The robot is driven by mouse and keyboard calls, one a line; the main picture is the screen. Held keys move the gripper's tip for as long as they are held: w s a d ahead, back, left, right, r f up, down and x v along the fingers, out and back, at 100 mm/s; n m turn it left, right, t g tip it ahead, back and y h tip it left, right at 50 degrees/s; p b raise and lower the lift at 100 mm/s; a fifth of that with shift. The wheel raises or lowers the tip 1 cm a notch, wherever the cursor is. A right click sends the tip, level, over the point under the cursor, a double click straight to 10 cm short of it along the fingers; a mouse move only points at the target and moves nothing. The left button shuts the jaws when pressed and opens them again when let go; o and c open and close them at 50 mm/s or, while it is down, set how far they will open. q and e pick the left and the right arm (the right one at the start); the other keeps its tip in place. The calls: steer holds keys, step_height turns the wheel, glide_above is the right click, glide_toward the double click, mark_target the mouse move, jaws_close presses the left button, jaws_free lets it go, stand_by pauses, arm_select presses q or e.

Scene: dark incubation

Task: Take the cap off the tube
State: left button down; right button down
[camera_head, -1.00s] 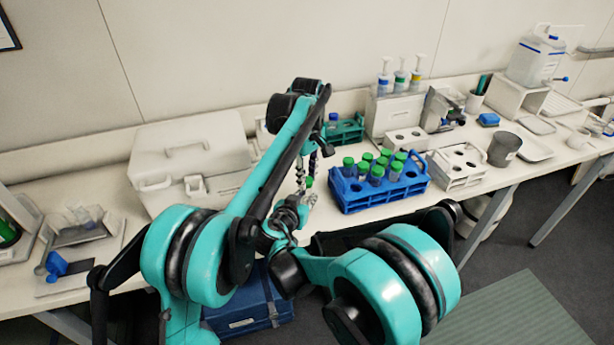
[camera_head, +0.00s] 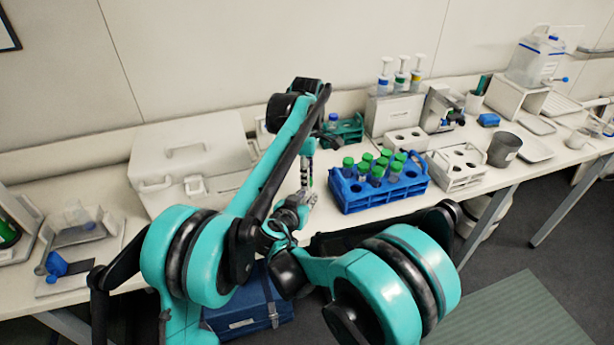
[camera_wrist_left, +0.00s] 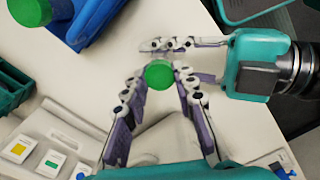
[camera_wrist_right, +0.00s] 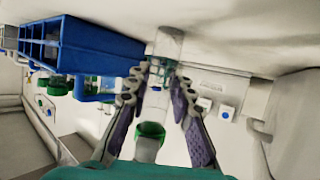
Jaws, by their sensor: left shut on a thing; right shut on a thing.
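The green cap (camera_wrist_left: 159,74) sits between the fingertips of my left gripper (camera_wrist_left: 162,78) in the left wrist view, seen from above. My left gripper is shut on it. My right gripper (camera_wrist_right: 157,80) is shut on the clear tube (camera_wrist_right: 168,42), which passes between its fingers in the right wrist view. A green ring (camera_wrist_right: 150,130) shows nearer the camera there. In the left wrist view my right gripper reaches in from the right, close by the cap. I cannot tell whether cap and tube are apart. In the head view my left gripper (camera_head: 306,172) is above my right gripper (camera_head: 303,203).
A blue rack (camera_head: 345,200) with several green-capped tubes stands just right of the grippers. A white rack (camera_head: 447,180) stands farther right. A teal rack (camera_head: 350,131) is behind, and a large white box (camera_head: 190,150) stands at the left.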

arm_select(q)
steer(key=shift+r, duration=0.15)
steer(key=shift+r, duration=0.9)
steer(key=shift+r, duration=2)
arm_select(e)
steer(key=c, duration=1.3)
jaws_free()
steer(key=shift+o, duration=0.2)
